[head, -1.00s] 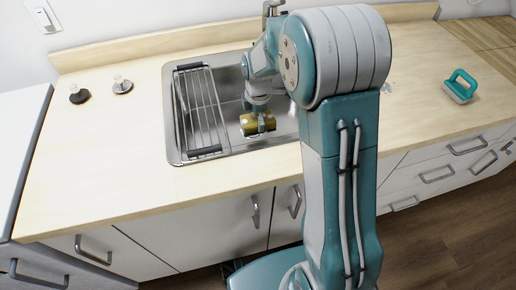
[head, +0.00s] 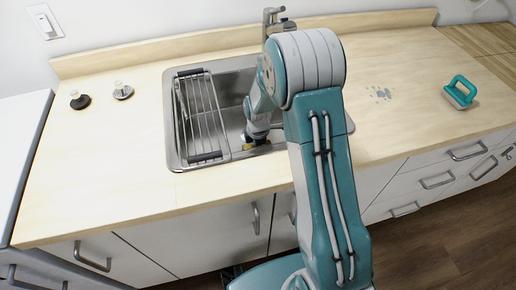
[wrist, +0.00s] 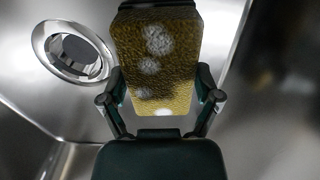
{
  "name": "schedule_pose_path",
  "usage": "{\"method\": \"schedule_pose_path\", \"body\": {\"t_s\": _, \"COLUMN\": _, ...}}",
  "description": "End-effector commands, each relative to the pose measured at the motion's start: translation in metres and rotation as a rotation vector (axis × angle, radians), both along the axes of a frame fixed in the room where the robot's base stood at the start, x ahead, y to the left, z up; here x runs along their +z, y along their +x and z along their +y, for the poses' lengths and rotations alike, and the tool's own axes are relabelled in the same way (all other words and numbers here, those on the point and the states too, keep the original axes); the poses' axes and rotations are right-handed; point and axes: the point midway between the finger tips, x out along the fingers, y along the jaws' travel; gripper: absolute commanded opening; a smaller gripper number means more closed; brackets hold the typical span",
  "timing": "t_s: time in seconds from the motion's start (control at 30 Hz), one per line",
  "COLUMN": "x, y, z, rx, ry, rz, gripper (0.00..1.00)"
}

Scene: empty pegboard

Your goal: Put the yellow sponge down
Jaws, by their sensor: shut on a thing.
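My gripper (wrist: 163,90) is shut on the yellow sponge (wrist: 155,45), with a finger on each side of it in the wrist view. The sponge has pale whitish patches on its face. In the head view my gripper is down inside the metal sink (head: 236,90), and only a small yellow bit of the sponge (head: 248,147) shows below my wrist. My arm hides most of the sponge there. I cannot tell whether the sponge touches the sink bottom.
A wire rack (head: 202,115) covers the sink's left side. The drain (wrist: 73,52) shows left of the sponge. A faucet (head: 271,17) stands behind the sink.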

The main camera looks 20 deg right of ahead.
Motion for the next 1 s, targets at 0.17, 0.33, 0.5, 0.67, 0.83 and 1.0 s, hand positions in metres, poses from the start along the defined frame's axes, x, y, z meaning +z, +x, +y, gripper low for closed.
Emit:
{"method": "schedule_pose_path", "body": {"t_s": 0.17, "x": 0.000, "y": 0.000, "z": 0.000, "rx": 0.000, "ry": 0.000, "rz": 0.000, "gripper": 0.57}}
{"method": "schedule_pose_path", "body": {"t_s": 0.33, "x": -0.001, "y": 0.000, "z": 0.000, "rx": 0.000, "ry": 0.000, "rz": -0.001, "gripper": 1.00}}
{"method": "schedule_pose_path", "body": {"t_s": 0.5, "x": -0.001, "y": 0.000, "z": 0.000, "rx": 0.000, "ry": 0.000, "rz": 0.000, "gripper": 1.00}}
{"method": "schedule_pose_path", "body": {"t_s": 0.67, "x": 0.000, "y": 0.000, "z": 0.000, "rx": 0.000, "ry": 0.000, "rz": -0.001, "gripper": 1.00}}
{"method": "schedule_pose_path", "body": {"t_s": 0.83, "x": 0.015, "y": 0.001, "z": 0.000, "rx": 0.000, "ry": 0.000, "rz": -0.004, "gripper": 1.00}}
{"method": "schedule_pose_path", "body": {"t_s": 1.0, "x": 0.049, "y": 0.001, "z": 0.000, "rx": 0.000, "ry": 0.000, "rz": -0.007, "gripper": 1.00}}
